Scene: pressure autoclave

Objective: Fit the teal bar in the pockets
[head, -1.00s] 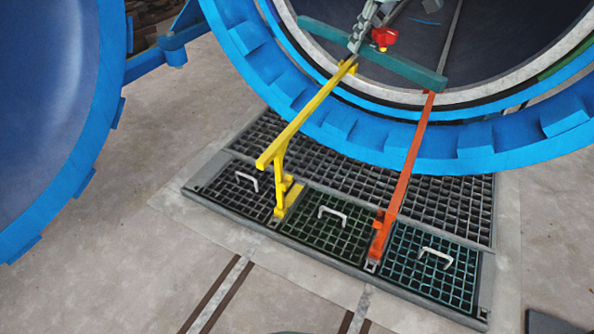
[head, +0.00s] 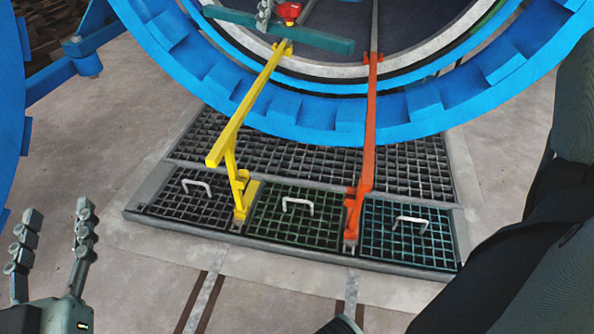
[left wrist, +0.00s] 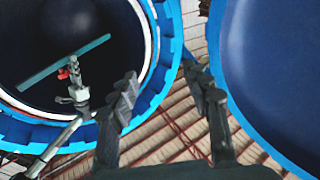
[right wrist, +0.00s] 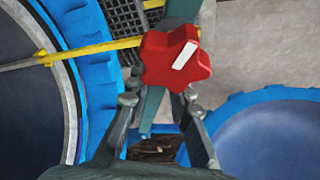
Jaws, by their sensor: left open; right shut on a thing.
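My right gripper (head: 264,14) is shut on the bar beside the knob. In the right wrist view, the knob (right wrist: 175,57) hides part of the grip, and the bar (right wrist: 151,108) passes between my fingers. My left gripper (head: 58,212) is open and empty at lower left. I cannot clearly make out the pockets; small upright pieces show at the rails' far ends.
The vessel's blue toothed rim (head: 330,118) curves behind the rails. Floor gratings (head: 300,152) with white handles lie below. A blue door (left wrist: 275,70) shows at right in the left wrist view. The concrete floor at front is free.

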